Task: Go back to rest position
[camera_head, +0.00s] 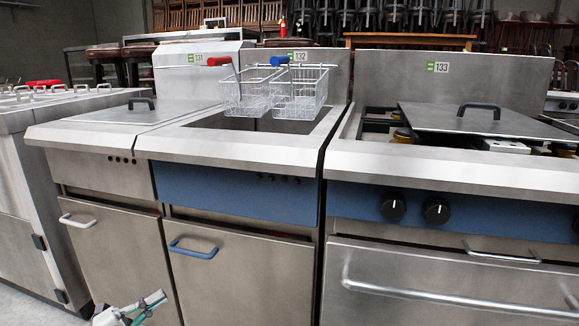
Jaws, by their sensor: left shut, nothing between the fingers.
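My left gripper (156,299) shows at the bottom edge, left of centre. It is shut and empty, in front of the lower cabinet doors and apart from the fryer baskets. Most of its arm is below the picture. My right gripper is not in view. Two wire fryer baskets, one with a red handle (219,61) and one with a blue handle (279,61), hang at the back of the open fryer well (230,121).
A lid with a black handle (141,103) covers the left fryer. A flat metal lid (470,120) lies over the hob at right. Cabinet handles (193,249) and an oven handle (430,298) stick out in front. Stacked chairs (400,18) fill the back.

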